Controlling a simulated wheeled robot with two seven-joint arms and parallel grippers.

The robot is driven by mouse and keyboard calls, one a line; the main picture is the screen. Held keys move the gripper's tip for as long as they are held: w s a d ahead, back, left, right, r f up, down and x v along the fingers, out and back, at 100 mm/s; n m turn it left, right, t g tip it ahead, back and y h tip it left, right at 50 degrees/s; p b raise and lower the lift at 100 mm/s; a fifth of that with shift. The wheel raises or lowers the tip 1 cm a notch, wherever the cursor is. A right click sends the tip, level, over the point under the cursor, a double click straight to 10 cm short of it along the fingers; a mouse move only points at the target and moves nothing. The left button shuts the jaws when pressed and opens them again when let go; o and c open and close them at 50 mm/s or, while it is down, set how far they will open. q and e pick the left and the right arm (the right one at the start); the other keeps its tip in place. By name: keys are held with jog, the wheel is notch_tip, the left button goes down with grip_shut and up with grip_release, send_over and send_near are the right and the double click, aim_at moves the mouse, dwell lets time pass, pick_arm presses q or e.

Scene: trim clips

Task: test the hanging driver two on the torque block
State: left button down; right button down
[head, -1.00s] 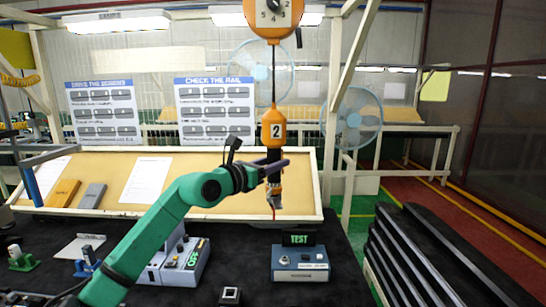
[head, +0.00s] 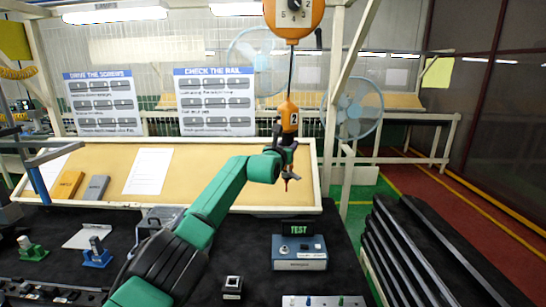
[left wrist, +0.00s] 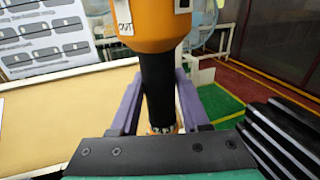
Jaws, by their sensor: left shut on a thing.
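Driver two (head: 288,117), orange with a "2" label and a dark grip, hangs on a cord below a round orange reel (head: 293,14). My left gripper (head: 286,150) is shut on its dark grip. In the left wrist view, the driver's black grip (left wrist: 157,85) stands between the two purple fingers of my left gripper (left wrist: 158,112). The driver is close to upright, with its red tip pointing down. The torque block, a blue box (head: 300,258) with a green "TEST" display, sits on the black bench. The tip appears above it in the picture, clearly apart.
A tilted board (head: 205,180) with papers stands behind the bench. A small black-and-white block (head: 232,287) and a light strip with pegs (head: 322,301) lie near the front. Dark stacked rails (head: 415,250) stand at the right. My left arm covers part of a grey box.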

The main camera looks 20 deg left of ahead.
notch_tip(320, 180, down, 24)
jog(key=b, duration=2.2)
jog(key=shift+f+b, duration=0.7)
jog(key=shift+b, duration=0.25)
jog(key=shift+f, duration=0.1)
